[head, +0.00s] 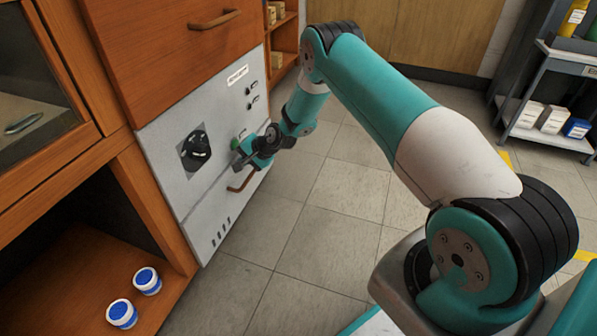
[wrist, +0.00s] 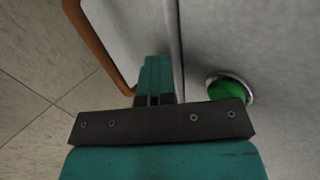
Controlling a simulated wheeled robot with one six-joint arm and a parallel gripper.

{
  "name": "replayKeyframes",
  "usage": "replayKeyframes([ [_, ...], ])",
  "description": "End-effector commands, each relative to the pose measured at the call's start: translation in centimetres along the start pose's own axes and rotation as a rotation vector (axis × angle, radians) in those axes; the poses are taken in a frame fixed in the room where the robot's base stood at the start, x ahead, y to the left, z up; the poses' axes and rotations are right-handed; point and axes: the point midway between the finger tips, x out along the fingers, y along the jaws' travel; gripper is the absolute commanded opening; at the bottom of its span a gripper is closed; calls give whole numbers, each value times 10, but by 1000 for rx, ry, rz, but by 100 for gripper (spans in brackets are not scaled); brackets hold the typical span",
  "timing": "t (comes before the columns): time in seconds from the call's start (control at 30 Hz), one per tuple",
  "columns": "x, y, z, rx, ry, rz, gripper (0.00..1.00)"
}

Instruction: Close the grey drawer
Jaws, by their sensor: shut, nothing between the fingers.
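The grey drawer (head: 212,219) is the lower part of the grey cabinet front, with a brown bar handle (head: 241,182) and dark slots low on it. It looks flush or nearly flush with the panel above; I cannot tell if a small gap remains. In the wrist view, the drawer front (wrist: 120,22) lies left of a narrow seam, with its handle at the far left. My gripper (head: 238,163) is shut and empty, close to the front just above the handle. Its closed fingers (wrist: 156,75) point at the drawer beside the seam; contact is unclear.
A green button (wrist: 229,91) sits on the grey panel right beside my gripper. A black dial (head: 195,150) is on the same panel. A wooden drawer (head: 165,45) is above. Two blue-lidded jars (head: 147,281) stand in the open shelf at lower left. The tiled floor is clear.

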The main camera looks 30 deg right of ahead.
Motion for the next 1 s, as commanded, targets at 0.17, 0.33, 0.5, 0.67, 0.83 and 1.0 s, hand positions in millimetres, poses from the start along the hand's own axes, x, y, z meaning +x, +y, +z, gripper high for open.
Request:
replayKeyframes([
  [0.17,-17,9,-1,-2,-3,-1,0],
  [0.33,-58,12,-3,2,-3,2,0],
  [0.5,-92,13,0,-2,-10,4,0],
  [0.67,-112,14,1,-5,-11,3,0],
  [0.83,-119,16,2,-5,-12,3,0],
  [1.0,-124,5,6,-34,-26,6,0],
])
